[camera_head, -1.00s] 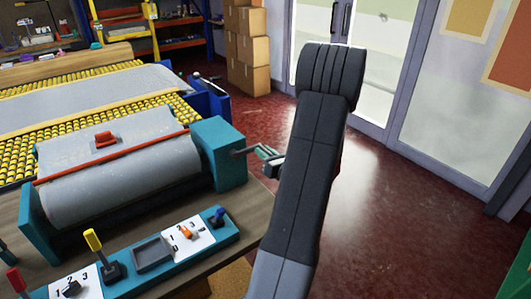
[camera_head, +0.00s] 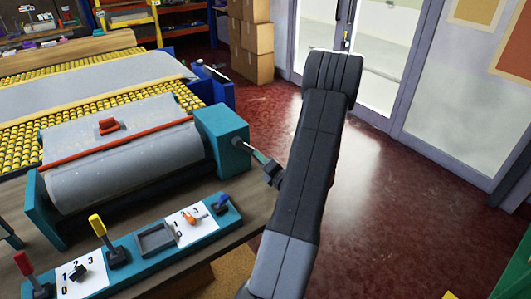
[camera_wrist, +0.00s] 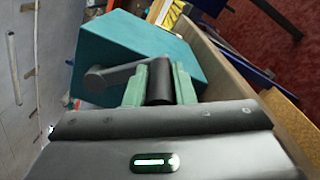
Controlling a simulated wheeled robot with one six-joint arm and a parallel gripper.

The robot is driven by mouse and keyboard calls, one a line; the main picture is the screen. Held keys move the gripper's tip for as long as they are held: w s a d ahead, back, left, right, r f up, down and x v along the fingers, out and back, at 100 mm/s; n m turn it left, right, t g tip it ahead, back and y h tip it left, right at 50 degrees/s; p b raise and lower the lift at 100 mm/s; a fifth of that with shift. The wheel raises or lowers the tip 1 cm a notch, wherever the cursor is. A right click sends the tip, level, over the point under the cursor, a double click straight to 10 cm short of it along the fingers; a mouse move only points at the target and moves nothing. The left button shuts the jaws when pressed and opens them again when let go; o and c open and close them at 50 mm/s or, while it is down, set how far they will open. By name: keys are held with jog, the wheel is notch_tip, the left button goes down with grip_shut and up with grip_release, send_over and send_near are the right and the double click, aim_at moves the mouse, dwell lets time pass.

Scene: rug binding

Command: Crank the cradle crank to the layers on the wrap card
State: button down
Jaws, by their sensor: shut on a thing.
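The cradle crank (camera_head: 257,156) sticks out from the right side of a teal end block (camera_head: 222,137). In the wrist view its grey arm (camera_wrist: 110,76) runs from the block to a dark handle (camera_wrist: 159,82). My gripper (camera_wrist: 159,86) has its green fingers shut around that handle; in the head view the gripper (camera_head: 268,170) is small and partly dark. A grey roll (camera_head: 125,165) lies in the cradle left of the block. Two white number cards (camera_head: 200,235) (camera_head: 68,290) lie on the teal panel, one with an orange pointer, one with a black knob. I cannot tell which is the wrap card.
The panel also has a yellow lever (camera_head: 97,226), a red lever (camera_head: 24,264), a blue lever (camera_head: 222,201) and a grey tray (camera_head: 155,240). A bed of yellow rollers (camera_head: 30,150) lies behind the cradle. Red floor (camera_head: 390,200) is open at the right.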

jog(key=m, duration=0.1)
jog(key=s+a+f+m, duration=0.1)
jog(key=m, duration=0.1)
jog(key=shift+s+a+f, duration=0.1)
jog(key=shift+a+f, duration=0.05)
jog(key=shift+a, duration=0.1)
jog(key=a+m, duration=0.1)
jog(key=s+f+m, duration=0.1)
jog(key=shift+s+a+m, duration=0.1)
jog(key=shift+a+m, duration=0.25)
jog(key=shift+m, duration=0.05)
jog(key=shift+s+a, duration=0.3)
jog(key=shift+a, duration=0.1)
jog(key=shift+a, duration=0.1)
jog(key=c, duration=1.2)
grip_release()
jog(key=shift+s, duration=0.1)
jog(key=shift+c, duration=0.2)
jog(key=b+v, duration=0.1)
jog(key=v, duration=1.2)
jog(key=shift+s+d+b, duration=0.3)
